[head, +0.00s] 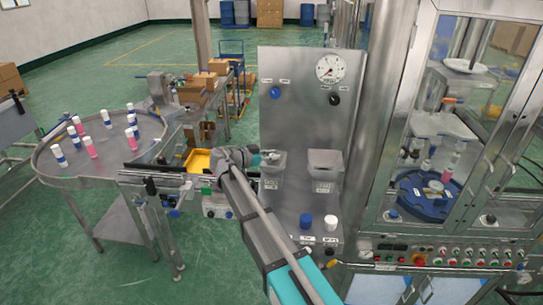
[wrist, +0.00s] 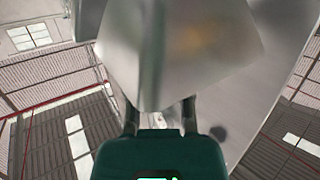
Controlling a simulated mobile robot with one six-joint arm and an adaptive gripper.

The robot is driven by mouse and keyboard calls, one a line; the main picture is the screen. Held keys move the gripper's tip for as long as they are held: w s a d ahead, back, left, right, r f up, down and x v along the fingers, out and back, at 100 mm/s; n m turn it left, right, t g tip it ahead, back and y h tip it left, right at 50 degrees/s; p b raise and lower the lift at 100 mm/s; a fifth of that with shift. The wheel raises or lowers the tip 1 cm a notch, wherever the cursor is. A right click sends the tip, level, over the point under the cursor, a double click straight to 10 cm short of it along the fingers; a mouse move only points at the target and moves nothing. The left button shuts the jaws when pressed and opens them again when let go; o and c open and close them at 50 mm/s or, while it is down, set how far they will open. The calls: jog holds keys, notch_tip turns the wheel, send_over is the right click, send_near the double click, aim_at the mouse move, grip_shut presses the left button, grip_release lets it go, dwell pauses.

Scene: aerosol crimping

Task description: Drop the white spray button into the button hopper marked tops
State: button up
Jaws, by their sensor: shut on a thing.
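My gripper (head: 266,158) is at the rim of the left steel hopper (head: 273,172), on the upright panel. In the wrist view its two fingers (wrist: 160,116) show low in the picture, with the hopper's steel wall (wrist: 195,55) large and close above them. A small pale piece (wrist: 155,119) shows between the fingers, mostly hidden; it fits the white spray button. A second steel hopper (head: 325,172) is to the right. Both hoppers carry labels too small for me to read.
A blue cap (head: 305,221) and a white cap (head: 331,222) stand on the ledge below the hoppers. A glazed machine cabinet (head: 440,150) stands at the right.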

jog(key=shift+f+b, duration=0.35)
jog(key=shift+f, duration=0.2)
jog(key=o, duration=0.7)
jog(key=shift+o, duration=0.2)
jog(key=shift+r, duration=0.15)
jog(key=shift+r+p, duration=1.35)
jog(key=shift+p, duration=0.15)
jog(key=shift+s, duration=0.1)
jog(key=s+r+p, duration=0.1)
jog(key=s, duration=0.8)
jog(key=shift+a, duration=0.15)
